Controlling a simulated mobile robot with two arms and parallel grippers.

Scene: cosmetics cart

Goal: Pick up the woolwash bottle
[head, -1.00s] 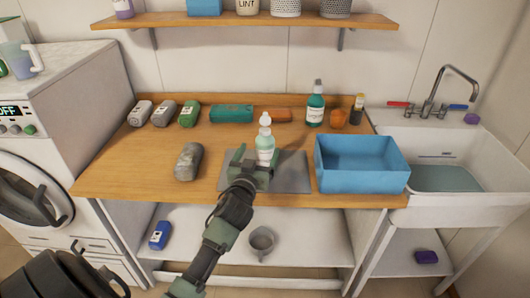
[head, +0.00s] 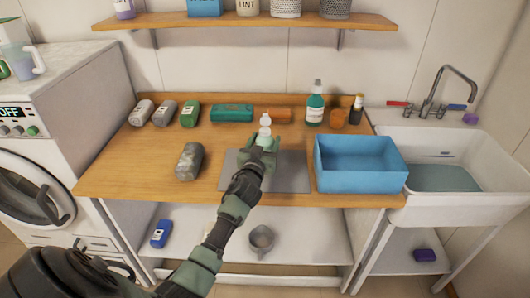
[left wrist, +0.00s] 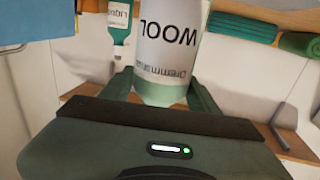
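The woolwash bottle (head: 265,133) is pale with a white pump-like top and green at its base. It stands upright at the back of the grey mat (head: 291,176). My left gripper (head: 263,150) reaches it from the front, with its green fingers on either side of the bottle's lower part. In the left wrist view the bottle (left wrist: 167,45) shows upside down with its WOOL label, between the fingers; these look open around it, and contact is hard to make out. My right gripper is not in view.
A blue bin (head: 361,174) stands right of the mat, and a grey rolled bundle (head: 189,161) lies to its left. A teal bottle (head: 315,104), an orange cup (head: 338,118) and a dark bottle (head: 356,109) stand behind. A shelf (head: 260,22) hangs above.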

